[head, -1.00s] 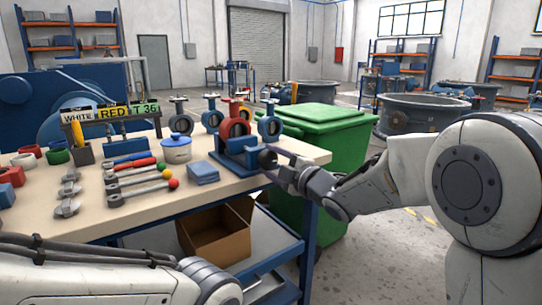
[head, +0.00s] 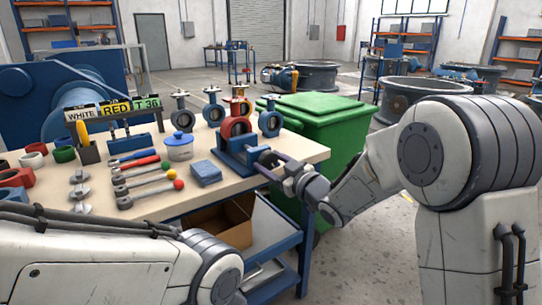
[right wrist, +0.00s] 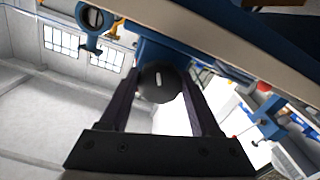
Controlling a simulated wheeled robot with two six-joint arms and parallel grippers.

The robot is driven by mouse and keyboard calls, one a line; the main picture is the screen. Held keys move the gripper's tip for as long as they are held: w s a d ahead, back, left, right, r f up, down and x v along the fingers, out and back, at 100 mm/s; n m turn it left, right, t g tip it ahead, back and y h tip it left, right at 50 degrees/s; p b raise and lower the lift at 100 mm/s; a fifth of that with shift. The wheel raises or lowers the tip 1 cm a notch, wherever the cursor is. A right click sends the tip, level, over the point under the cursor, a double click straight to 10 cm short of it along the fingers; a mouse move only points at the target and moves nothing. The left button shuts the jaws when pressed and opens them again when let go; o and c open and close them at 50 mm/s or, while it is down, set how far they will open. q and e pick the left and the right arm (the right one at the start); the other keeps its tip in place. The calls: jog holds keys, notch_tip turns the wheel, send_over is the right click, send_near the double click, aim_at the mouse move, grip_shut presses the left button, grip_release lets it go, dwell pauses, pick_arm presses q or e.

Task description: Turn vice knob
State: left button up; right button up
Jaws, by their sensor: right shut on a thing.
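The blue vice (head: 232,158) sits at the right end of the workbench and holds a red butterfly valve (head: 236,122) upright. Its round black knob (right wrist: 158,84) faces the right wrist camera and carries a short white mark. My right gripper (head: 268,163) reaches the knob from the right. In the right wrist view its two dark fingers stand on either side of the knob, shut on it. In the head view the fingers partly hide the knob. My left arm crosses the lower left of the head view; its gripper is out of view.
The workbench (head: 150,205) also holds wrenches, a blue-lidded pot (head: 179,149), a blue block (head: 206,173) and more valves. A green bin (head: 318,125) stands close behind my right gripper. A cardboard box (head: 215,222) lies on the shelf below.

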jog(key=m+p, duration=0.3)
jog(key=m, duration=0.2)
jog(key=shift+m+p, duration=1.65)
jog(key=shift+m, duration=0.95)
jog(key=o, duration=1.4)
jog(key=shift+s, duration=0.1)
jog(key=v, duration=1)
jog(key=shift+s+d+p, duration=0.15)
jog(key=shift+p, duration=0.25)
